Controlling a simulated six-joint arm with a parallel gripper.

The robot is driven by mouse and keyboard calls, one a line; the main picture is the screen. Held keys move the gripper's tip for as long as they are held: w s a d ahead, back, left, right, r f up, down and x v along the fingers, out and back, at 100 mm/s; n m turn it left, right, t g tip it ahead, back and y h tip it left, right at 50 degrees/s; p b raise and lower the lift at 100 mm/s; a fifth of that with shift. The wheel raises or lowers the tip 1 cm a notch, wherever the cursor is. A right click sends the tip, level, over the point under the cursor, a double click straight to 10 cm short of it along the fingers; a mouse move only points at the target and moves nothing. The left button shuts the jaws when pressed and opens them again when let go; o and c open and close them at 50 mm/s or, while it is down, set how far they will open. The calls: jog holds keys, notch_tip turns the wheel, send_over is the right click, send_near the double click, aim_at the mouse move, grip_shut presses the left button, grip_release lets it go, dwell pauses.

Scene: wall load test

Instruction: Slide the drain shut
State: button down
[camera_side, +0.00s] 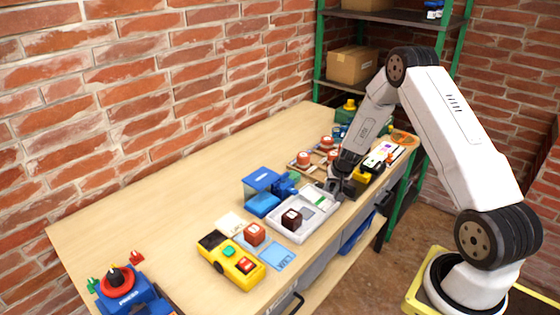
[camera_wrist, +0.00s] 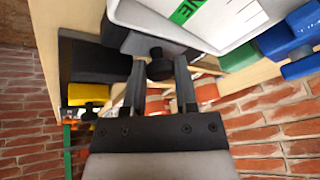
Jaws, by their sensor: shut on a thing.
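A white tray (camera_side: 279,233) stands near the table's front edge, with a dark brown cube (camera_side: 291,219), a grey patch and a green strip (camera_side: 321,201) inside. Its rim and a green label also show in the wrist view (camera_wrist: 150,14). My gripper (camera_side: 336,187) is low at the tray's far right end. In the wrist view my gripper (camera_wrist: 160,75) is shut on a dark round knob (camera_wrist: 159,66) beside the tray's outer wall. The knob appears to belong to the drain slide; the drain opening cannot be made out.
A blue device (camera_side: 262,182) stands behind the tray. A yellow box (camera_side: 231,262) with buttons and a red-brown block (camera_side: 255,234) are to the left. Several red-topped items and a yellow-black device (camera_side: 361,175) crowd the far right. The table's left middle is clear.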

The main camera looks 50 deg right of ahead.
jog(key=shift+w+a, duration=0.1)
jog(key=shift+w, duration=1.3)
jog(key=shift+c, duration=2.2)
grip_release()
notch_tip(320, 180, up, 7)
